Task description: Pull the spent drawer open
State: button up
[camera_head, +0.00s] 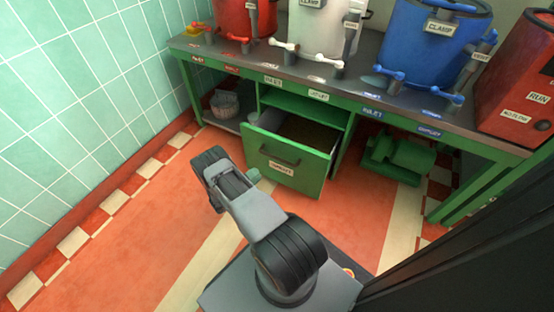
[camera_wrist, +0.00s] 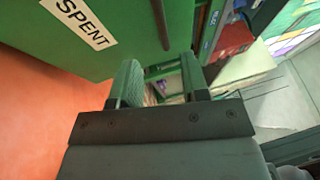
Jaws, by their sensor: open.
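The spent drawer (camera_head: 300,172) is a green box front under the bench. It stands pulled out, with its dark inside showing above the front. It has a dark bar handle (camera_head: 278,154) and a white label, which reads SPENT in the wrist view (camera_wrist: 88,18). My gripper (camera_head: 255,176) is just in front of the drawer front, mostly hidden behind my arm in the head view. In the wrist view its two green fingers (camera_wrist: 160,72) are apart with nothing seen between them. The handle (camera_wrist: 161,22) shows beyond the fingertips; I cannot tell whether they touch it.
The bench (camera_head: 350,88) carries red, white and blue kettles (camera_head: 430,45) with valves. A green motor-like unit (camera_head: 400,158) stands under it at right, and a basket (camera_head: 225,104) sits at left. A tiled wall (camera_head: 80,100) bounds the left. Orange floor is clear left of my arm.

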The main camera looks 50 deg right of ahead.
aim_at(277, 158)
jog(key=b+x, duration=0.2)
jog(key=x, duration=1)
jog(key=shift+d, duration=0.1)
grip_shut()
